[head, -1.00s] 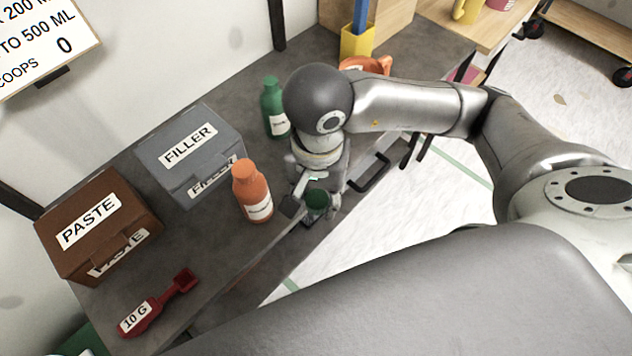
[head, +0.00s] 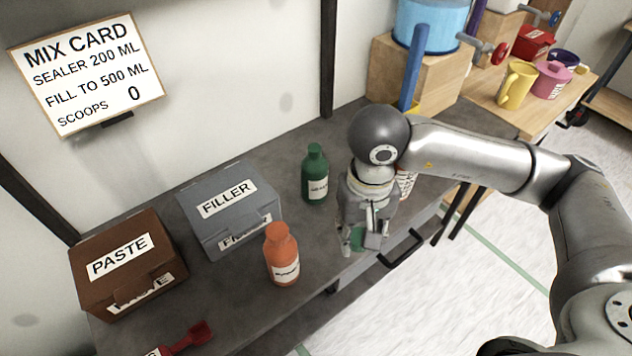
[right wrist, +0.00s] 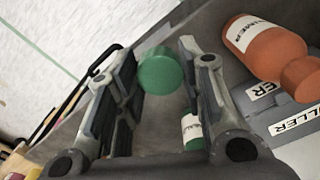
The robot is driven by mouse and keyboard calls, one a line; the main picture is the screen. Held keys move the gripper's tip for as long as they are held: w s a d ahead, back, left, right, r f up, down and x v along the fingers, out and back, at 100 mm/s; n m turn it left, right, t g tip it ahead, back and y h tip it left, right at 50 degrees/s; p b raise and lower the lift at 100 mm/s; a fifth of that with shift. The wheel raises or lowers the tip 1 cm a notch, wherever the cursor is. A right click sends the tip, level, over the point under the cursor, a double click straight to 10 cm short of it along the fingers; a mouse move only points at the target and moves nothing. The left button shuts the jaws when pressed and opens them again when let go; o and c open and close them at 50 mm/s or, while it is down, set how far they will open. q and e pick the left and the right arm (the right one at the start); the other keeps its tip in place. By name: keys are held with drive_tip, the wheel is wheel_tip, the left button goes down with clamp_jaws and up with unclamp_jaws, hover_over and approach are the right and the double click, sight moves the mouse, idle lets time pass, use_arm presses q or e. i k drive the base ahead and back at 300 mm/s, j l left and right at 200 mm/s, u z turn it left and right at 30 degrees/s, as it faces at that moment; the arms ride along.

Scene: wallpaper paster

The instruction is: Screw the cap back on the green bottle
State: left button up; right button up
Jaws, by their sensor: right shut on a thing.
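The green bottle (head: 315,180) stands upright on the grey workbench in the head view, with a white label. It partly shows behind a finger in the right wrist view (right wrist: 192,132). My right gripper (head: 362,243) is shut on the green cap (right wrist: 160,71), which sits between its fingertips in the right wrist view. The gripper points down near the bench's front edge, to the right of and nearer than the green bottle, and apart from it. Only a little of the cap shows in the head view. My left gripper is not in view.
An orange bottle (head: 281,258) stands left of my right gripper. A grey FILLER box (head: 231,215), a brown PASTE box (head: 125,265) and a red scoop (head: 190,337) are further left. A blue-handled tool in a yellow holder is behind my arm. A drawer handle (head: 401,248) juts from the bench front.

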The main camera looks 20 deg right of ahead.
sight(314, 167)
drive_tip(key=k+l+u, duration=0.15)
drive_tip(key=l, duration=0.25)
drive_tip(key=k+l+u, duration=0.1)
drive_tip(key=l, duration=0.25)
drive_tip(key=k+l+u, duration=0.15)
drive_tip(key=l, duration=0.25)
drive_tip(key=k+l+u, duration=0.15)
drive_tip(key=l, duration=0.2)
drive_tip(key=k+l+u, duration=0.1)
drive_tip(key=l, duration=0.25)
